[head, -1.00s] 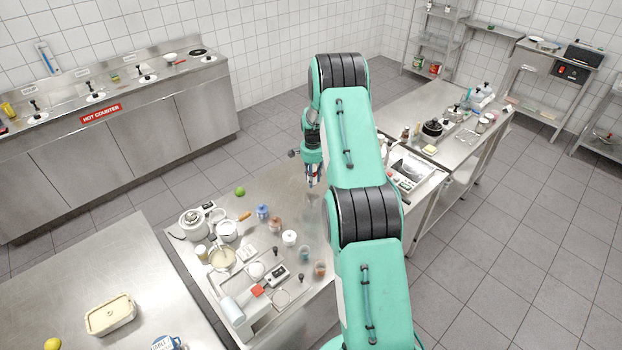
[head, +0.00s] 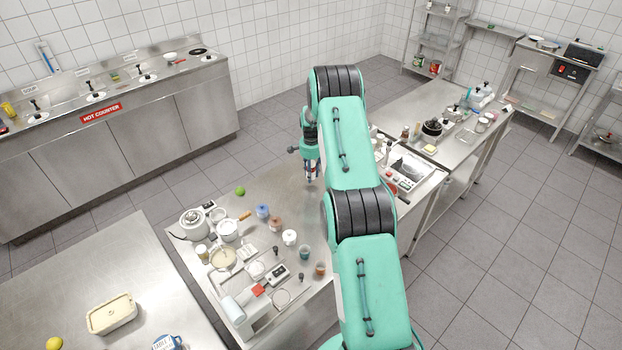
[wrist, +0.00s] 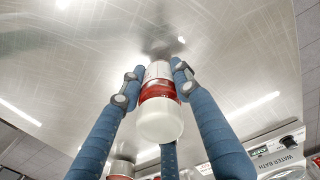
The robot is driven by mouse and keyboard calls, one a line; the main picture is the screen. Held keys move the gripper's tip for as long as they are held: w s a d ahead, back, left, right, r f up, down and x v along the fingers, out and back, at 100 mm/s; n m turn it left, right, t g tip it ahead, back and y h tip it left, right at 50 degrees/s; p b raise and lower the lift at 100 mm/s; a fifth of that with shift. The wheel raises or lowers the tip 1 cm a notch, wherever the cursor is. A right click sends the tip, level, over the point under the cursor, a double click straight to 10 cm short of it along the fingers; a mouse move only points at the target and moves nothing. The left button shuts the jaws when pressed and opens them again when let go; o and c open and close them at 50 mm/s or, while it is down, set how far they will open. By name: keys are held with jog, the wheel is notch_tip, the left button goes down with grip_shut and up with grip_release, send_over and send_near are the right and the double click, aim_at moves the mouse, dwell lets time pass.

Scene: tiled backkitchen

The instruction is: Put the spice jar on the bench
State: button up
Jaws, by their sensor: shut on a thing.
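The spice jar (wrist: 161,108) has a white cap and a red and white label. In the wrist view it sits between the blue fingers of my gripper (wrist: 155,85), which is shut on it. The steel bench (wrist: 70,60) fills the view behind the jar, with a dark blurred reflection just beyond the jar's far end. Whether the jar touches the bench I cannot tell. In the head view my gripper (head: 312,176) points down over a clear part of the bench (head: 285,190); the jar is hardly visible there.
On the same bench stand several small jars, a white lidded jar (head: 289,237), a blue-lidded jar (head: 262,211) and a green lime (head: 240,190). A water bath unit (wrist: 278,150) shows at the lower right of the wrist view. Bare steel surrounds the spot under my gripper.

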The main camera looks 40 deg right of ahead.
jog(key=shift+f, duration=1.3)
jog(key=shift+f, duration=0.2)
jog(key=o, duration=1.2)
jog(key=shift+r, duration=0.25)
jog(key=shift+r+b, duration=0.5)
jog(key=shift+r, duration=5.45)
